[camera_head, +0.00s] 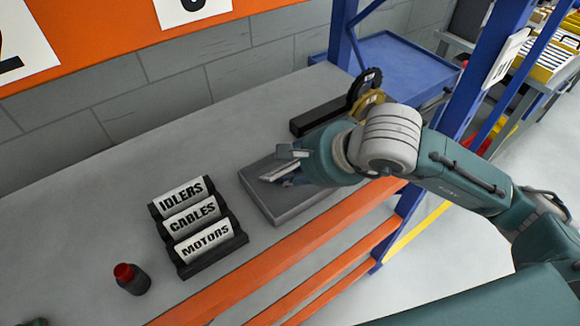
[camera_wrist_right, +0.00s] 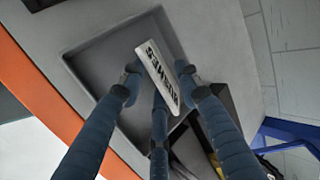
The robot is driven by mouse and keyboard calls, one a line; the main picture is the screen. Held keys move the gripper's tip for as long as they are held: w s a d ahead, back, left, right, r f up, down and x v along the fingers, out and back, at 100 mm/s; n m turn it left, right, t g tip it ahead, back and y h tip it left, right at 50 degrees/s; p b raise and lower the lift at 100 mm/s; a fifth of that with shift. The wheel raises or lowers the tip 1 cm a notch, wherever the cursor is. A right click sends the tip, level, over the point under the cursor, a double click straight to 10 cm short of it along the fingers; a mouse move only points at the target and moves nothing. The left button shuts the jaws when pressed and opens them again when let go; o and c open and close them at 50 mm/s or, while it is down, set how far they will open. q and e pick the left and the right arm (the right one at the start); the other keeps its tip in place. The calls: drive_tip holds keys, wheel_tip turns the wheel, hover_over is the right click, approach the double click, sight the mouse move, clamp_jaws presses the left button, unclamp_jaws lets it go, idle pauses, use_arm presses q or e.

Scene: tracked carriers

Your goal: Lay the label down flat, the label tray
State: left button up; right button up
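A white label (camera_wrist_right: 158,75) with dark lettering shows in the right wrist view, between the fingers of my right gripper (camera_wrist_right: 160,72). The lettering is only partly readable. In the head view the label (camera_head: 277,173) is a pale strip over the back part of the grey label tray (camera_head: 262,206). The tray's shallow recess also shows in the right wrist view (camera_wrist_right: 95,60). My right gripper (camera_head: 290,168) points down over the tray. I cannot tell whether its fingers press on the label, or whether the label touches the tray floor.
A black rack (camera_head: 213,262) with labels IDLERS, CABLES and MOTORS stands left of the tray. A black block (camera_head: 320,115) and upright discs (camera_head: 365,90) stand behind my right wrist. The back-left bench is clear.

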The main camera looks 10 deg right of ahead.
wheel_tip(320, 180, up, 10)
idle(0.4)
drive_tip(key=shift+f, duration=0.15)
